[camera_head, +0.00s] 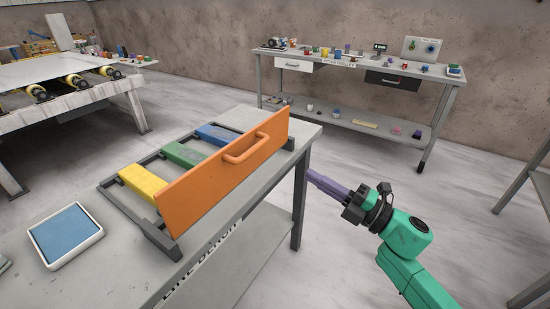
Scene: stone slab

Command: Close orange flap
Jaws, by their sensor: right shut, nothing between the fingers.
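The orange flap (210,187) stands upright along the right long side of a dark rack (111,190) on the grey slab bench. Its orange handle (246,147) is on the face turned toward my right arm. Behind the flap, yellow (143,183), green (185,154) and blue (218,134) blocks lie in the rack, partly hidden by it. My right gripper (312,178) has purple fingers, shut and empty. In the picture it is to the right of the flap, beside the bench edge, and apart from the flap. My left gripper is not in view.
A white tray with a blue inside (99,234) lies at the bench's front left. A bench with many small items (460,82) stands along the back wall. A conveyor table (40,116) is at the far left. Floor (345,150) is clear between the benches.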

